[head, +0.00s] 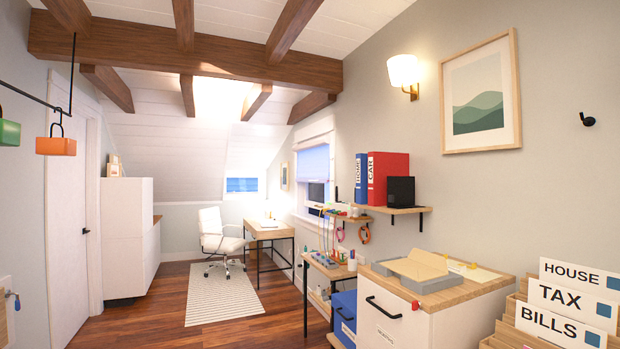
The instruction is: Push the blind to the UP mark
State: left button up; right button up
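A pale bluish blind (313,163) hangs in the window on the right wall, under a white top box. It covers the upper part of the window, and darker glass (316,191) shows below it. At the far end, a small blue window opening (242,185) shows low in the white sloped wall; whether a blind covers the part above it, I cannot tell. No UP mark can be read at this distance. Neither of my grippers is in view.
A white cabinet (127,230) stands left, a white chair (221,240) and desk (270,231) at the far end. Low cabinets (425,325) and a shelf (395,209) line the right. A block (56,146) hangs upper left. Wooden floor (165,283) is clear around the striped rug (222,300).

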aim_at(326, 180)
jog(key=i+u, duration=0.4)
jog(key=i, duration=2.8)
jog(key=i+j, duration=0.1)
jog(key=i, duration=0.8)
jog(key=i+j+z, duration=0.1)
jog(key=i, duration=0.8)
jog(key=i+z, duration=0.4)
jog(key=i+j+z, duration=0.2)
jog(key=z, duration=0.2)
jog(key=i+j+z, duration=0.2)
jog(key=z, duration=0.15)
jog(key=i+j+z, duration=0.25)
jog(key=z, duration=0.15)
